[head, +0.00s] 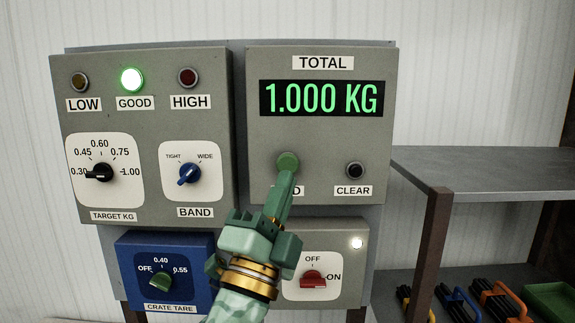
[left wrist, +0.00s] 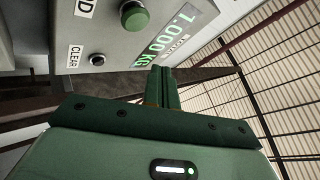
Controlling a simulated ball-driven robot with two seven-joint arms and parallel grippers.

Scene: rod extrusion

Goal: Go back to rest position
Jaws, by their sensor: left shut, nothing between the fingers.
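My left gripper (head: 286,178) is shut and empty, its fingers pointing up at the panel just below the green button (head: 288,161) on the TOTAL box. In the left wrist view, my fingertips (left wrist: 160,72) appear apart from the green button (left wrist: 134,16). The button's label is partly hidden by my fingers in the head view. The TOTAL display (head: 321,98) reads 1.000 KG in green. My right gripper is not in view.
The GOOD lamp (head: 131,79) is lit; LOW and HIGH are dark. The black CLEAR button (head: 354,171) is right of my fingers. My wrist overlaps the blue CRATE TARE box (head: 181,290) and power switch box (head: 330,233). A grey shelf (head: 490,172) stands right.

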